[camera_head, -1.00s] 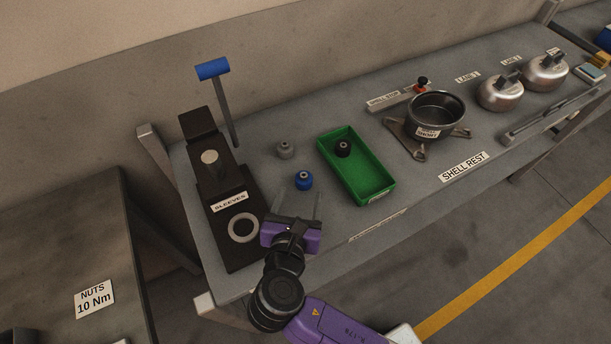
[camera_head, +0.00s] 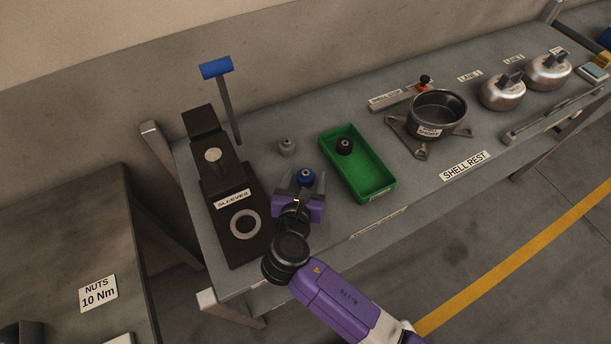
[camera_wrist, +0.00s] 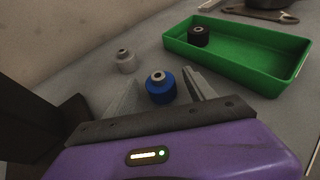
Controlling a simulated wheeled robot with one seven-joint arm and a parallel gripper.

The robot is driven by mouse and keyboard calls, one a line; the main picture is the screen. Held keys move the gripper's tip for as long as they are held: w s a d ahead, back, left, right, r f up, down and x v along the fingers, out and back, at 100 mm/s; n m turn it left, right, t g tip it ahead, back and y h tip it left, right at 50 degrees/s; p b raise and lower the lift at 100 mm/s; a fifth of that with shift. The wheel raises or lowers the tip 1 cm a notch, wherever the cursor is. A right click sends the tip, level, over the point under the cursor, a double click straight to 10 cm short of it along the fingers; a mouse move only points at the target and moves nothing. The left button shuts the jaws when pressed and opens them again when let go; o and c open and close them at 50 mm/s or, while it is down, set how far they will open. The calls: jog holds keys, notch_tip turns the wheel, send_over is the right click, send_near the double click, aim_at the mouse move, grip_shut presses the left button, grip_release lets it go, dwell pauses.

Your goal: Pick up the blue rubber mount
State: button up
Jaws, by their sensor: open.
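The blue rubber mount (camera_head: 305,176) is a short blue cylinder with a metal centre, upright on the grey bench. In the wrist view the blue mount (camera_wrist: 160,87) sits between the two spread fingers. My gripper (camera_head: 299,185) is open around it, one finger on each side. In the wrist view my gripper (camera_wrist: 158,92) shows a gap on the left of the mount, and its right finger looks close to the mount. I cannot tell whether that finger touches it. The mount's lower part is partly hidden by the gripper body in the head view.
A grey mount (camera_head: 286,146) stands behind and left. A green tray (camera_head: 376,188) holding a black mount (camera_head: 344,146) is to the right. The dark sleeves fixture (camera_head: 222,183) is to the left. A dark shell (camera_head: 437,112) sits on a stand further right.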

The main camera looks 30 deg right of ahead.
grip_shut()
jog(key=shift+r, duration=0.15)
